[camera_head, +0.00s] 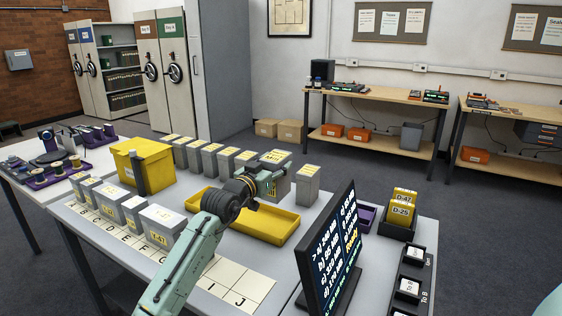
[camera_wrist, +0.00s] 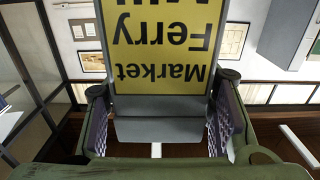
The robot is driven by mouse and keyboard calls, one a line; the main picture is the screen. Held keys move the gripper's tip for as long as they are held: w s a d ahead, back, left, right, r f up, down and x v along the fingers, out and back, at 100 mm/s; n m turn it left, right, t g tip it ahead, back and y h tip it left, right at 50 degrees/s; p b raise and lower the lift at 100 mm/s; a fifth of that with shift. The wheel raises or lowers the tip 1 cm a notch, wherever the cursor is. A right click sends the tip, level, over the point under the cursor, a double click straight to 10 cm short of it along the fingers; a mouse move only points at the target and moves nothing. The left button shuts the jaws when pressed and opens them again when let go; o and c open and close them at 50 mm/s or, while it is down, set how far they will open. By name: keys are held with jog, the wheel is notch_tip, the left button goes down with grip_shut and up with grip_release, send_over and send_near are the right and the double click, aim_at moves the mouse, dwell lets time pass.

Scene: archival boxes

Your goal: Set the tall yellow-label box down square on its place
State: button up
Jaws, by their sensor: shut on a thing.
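My gripper (camera_head: 268,182) is above the yellow tray, near the back of the table. It is shut on a grey box with a yellow label (camera_head: 274,156). In the wrist view the label (camera_wrist: 165,45) fills the upper middle and reads "Market", "Ferry" and a cut-off line, upside down. The box's grey face (camera_wrist: 158,129) lies between my two patterned finger pads. My gripper partly hides the box's lower part in the head view. The lettered strip (camera_head: 238,277) runs along the table's front; letters I and J show on its bare right end.
Grey boxes (camera_head: 160,222) stand on the strip's left part. More grey boxes (camera_head: 208,160) stand in a back row, with one (camera_head: 307,186) right of my gripper. A yellow tray (camera_head: 272,228), yellow bin (camera_head: 150,170), screen (camera_head: 333,250) and dark card holder (camera_head: 398,222) stand around.

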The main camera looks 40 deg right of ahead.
aim_at(275, 198)
jog(key=shift+f+b, duration=2.75)
jog(key=shift+f, duration=2.8)
jog(key=shift+f+b, duration=0.6)
jog(key=shift+b, duration=0.05)
jog(key=o, duration=1.3)
jog(key=shift+o, duration=1.3)
jog(key=shift+f, duration=0.1)
jog(key=v, duration=1.2)
